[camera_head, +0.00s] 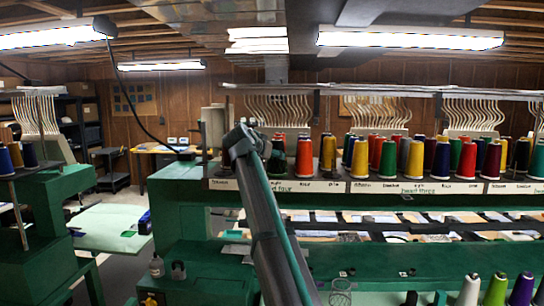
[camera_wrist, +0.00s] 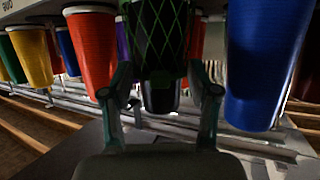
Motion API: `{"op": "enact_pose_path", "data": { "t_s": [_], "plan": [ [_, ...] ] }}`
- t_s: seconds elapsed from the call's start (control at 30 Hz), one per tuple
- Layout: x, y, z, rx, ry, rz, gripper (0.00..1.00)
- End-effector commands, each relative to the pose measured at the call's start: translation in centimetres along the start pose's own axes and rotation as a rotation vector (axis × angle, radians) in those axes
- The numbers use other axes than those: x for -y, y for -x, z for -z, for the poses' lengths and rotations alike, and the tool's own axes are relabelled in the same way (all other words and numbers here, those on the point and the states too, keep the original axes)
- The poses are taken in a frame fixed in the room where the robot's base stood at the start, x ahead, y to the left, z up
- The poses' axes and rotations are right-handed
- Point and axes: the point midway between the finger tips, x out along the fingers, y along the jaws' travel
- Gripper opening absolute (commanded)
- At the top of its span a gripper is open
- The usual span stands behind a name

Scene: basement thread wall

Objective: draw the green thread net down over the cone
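In the wrist view, which looks upside down, a dark cone (camera_wrist: 161,98) stands between the two fingers of my gripper (camera_wrist: 162,80). The green thread net (camera_wrist: 158,35), a diamond lattice, lies around the cone's wider part, toward the top of the picture. The cone's narrower end shows bare beyond the net's edge. My gripper's fingers are apart, one on each side of the cone, with small dark gaps between. I cannot tell whether either fingertip touches the net. In the head view my gripper (camera_head: 246,142) is at the cone rack, and its arm partly hides the cones there.
A red cone (camera_wrist: 92,50) and a blue cone (camera_wrist: 262,65) flank my gripper closely. The rack (camera_head: 400,187) holds rows of coloured cones, with thread guides (camera_head: 380,112) above. A wire-mesh cylinder (camera_head: 340,292) and white, green and purple cones (camera_head: 496,290) stand in front.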

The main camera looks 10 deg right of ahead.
Motion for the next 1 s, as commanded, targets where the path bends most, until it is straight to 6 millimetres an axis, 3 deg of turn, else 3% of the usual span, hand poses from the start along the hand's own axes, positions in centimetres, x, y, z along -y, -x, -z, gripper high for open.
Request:
{"op": "enact_pose_path", "data": {
  "t_s": [0.03,0.17,0.57,0.77,1.0],
  "plan": [
    [0.0,0.0,0.0,0.0,0.0,0.0,0.7],
    [0.0,0.0,0.0,0.0,0.0,0.0,0.89],
    [0.0,0.4,0.0,0.0,0.0,0.001,0.89],
    [0.0,2.9,-0.1,-0.001,0.0,0.002,0.89],
    [0.0,7.5,-0.1,-0.001,0.0,0.003,0.89]
  ]
}}
